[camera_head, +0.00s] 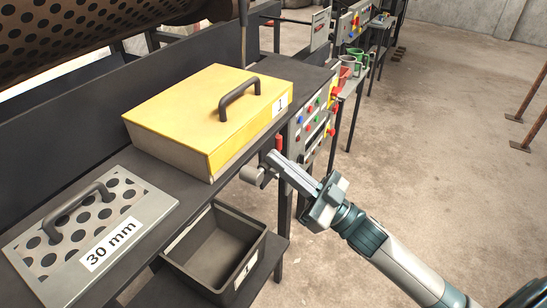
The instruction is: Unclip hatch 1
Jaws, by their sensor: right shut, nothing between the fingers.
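Hatch 1 is a yellow cover (195,105) with a dark handle (240,97) and a white label "1" (281,104). It lies on the dark bench ledge. My right gripper (272,162) comes in from the lower right and is shut and empty. Its tip is just off the ledge's front edge, below the hatch's near right corner. A small grey cylindrical part (252,175) and a small red part (278,143) show beside the tip; I cannot tell whether it touches them. No clip is clearly recognisable. My left gripper is not in view.
A perforated plate marked "30 mm" (150,212) with a handle lies on the ledge at left. A dark open bin (263,250) stands below. A button panel (312,115) is behind the gripper. The perforated drum (60,35) is at upper left.

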